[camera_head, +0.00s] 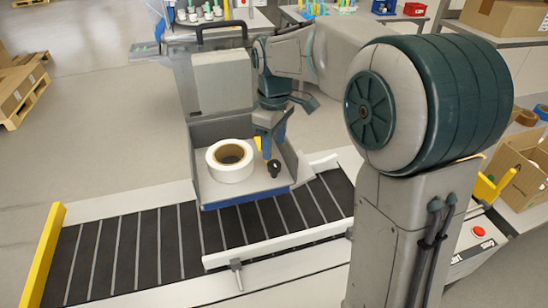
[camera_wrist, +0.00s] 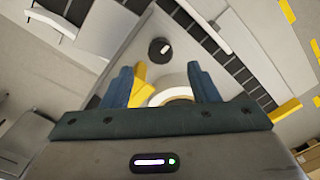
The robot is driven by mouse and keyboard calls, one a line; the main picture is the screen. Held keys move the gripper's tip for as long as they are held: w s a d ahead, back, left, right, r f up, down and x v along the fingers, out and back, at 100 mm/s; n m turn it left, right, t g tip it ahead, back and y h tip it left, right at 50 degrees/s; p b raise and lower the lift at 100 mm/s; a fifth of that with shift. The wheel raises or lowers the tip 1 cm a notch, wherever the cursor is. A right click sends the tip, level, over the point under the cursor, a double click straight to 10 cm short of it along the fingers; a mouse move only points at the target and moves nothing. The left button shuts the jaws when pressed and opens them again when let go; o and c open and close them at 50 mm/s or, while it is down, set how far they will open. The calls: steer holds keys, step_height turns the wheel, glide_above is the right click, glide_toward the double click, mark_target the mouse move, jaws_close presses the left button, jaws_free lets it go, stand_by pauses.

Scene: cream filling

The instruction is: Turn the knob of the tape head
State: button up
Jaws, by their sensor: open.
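The tape head (camera_head: 222,82) is a grey unit with an open tray over the conveyor. A white tape roll (camera_head: 229,160) lies in the tray, and part of it shows in the wrist view (camera_wrist: 178,95). The black knob (camera_head: 274,169) sits at the tray's right side. In the wrist view the knob (camera_wrist: 160,49) appears round with a pale mark, ahead of the fingertips. My gripper (camera_head: 267,153) points down close above the knob. Its blue fingers (camera_wrist: 160,82) are apart with nothing held. A yellow part (camera_wrist: 139,86) shows beside the left finger. Exact clearance to the knob cannot be told.
A dark conveyor (camera_head: 130,250) with pale rails runs beneath the tape head. A yellow end guard (camera_head: 44,254) stands at left. A red button (camera_head: 479,231) is at right, near cardboard boxes (camera_head: 528,175). A pallet (camera_head: 22,88) lies far left; the floor between is clear.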

mark_target(274, 163)
step_height(274, 163, down, 6)
steer(key=shift+f+p, duration=0.2)
steer(key=shift+p, duration=0.15)
steer(key=shift+c, duration=0.3)
steer(key=c, duration=0.9)
